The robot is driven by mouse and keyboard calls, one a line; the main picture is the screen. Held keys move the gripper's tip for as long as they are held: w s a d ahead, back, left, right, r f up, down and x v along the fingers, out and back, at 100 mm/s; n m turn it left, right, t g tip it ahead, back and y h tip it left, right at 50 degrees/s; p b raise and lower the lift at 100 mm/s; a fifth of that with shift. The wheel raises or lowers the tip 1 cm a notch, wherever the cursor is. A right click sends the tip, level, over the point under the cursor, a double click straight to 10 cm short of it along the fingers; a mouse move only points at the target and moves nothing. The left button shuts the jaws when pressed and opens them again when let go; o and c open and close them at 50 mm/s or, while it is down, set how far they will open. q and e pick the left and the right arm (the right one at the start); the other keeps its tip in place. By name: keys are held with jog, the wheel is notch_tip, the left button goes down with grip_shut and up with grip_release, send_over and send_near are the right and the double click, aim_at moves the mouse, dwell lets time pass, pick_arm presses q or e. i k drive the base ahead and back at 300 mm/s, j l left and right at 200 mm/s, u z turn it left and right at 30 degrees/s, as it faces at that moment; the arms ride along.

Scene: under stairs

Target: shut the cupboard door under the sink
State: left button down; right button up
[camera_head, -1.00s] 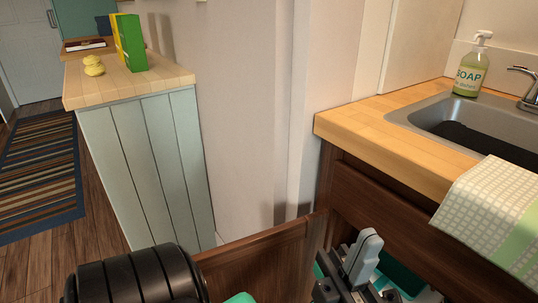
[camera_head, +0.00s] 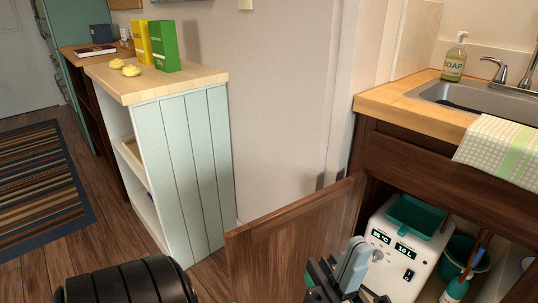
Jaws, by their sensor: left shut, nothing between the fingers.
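The brown wooden cupboard door (camera_head: 290,232) under the sink stands open. It swings out from the left side of the cupboard front toward me, and its lower part is out of frame. My left gripper (camera_head: 352,264) is shut and empty, at the bottom of the view, in front of the door's hinge-side part and the cupboard opening. I cannot tell whether it touches the door. The sink (camera_head: 480,97) is set in the wooden counter above. My right gripper is not in view.
Inside the cupboard are a white appliance (camera_head: 405,254) with a teal tray (camera_head: 415,216) on it, a teal bucket (camera_head: 460,255) and a bottle. A checked towel (camera_head: 497,147) hangs over the counter edge.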

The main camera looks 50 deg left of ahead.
aim_at(268, 254)
jog(key=k+j+z, duration=0.15)
jog(key=j, duration=0.3)
jog(key=k+j+z, duration=0.1)
jog(key=k+j, duration=0.15)
jog(key=j, duration=0.2)
jog(key=k+j+z, duration=0.15)
jog(key=j, duration=0.25)
jog(key=k+j+z, duration=0.1)
jog(key=k+j, duration=0.25)
jog(key=i+j+z, duration=0.1)
jog(key=j, duration=0.45)
jog(key=i+j+z, duration=0.1)
jog(key=j, duration=0.4)
jog(key=i+j+z, duration=0.1)
jog(key=j, duration=0.45)
jog(key=k+j+z, duration=0.2)
jog(key=k, duration=0.35)
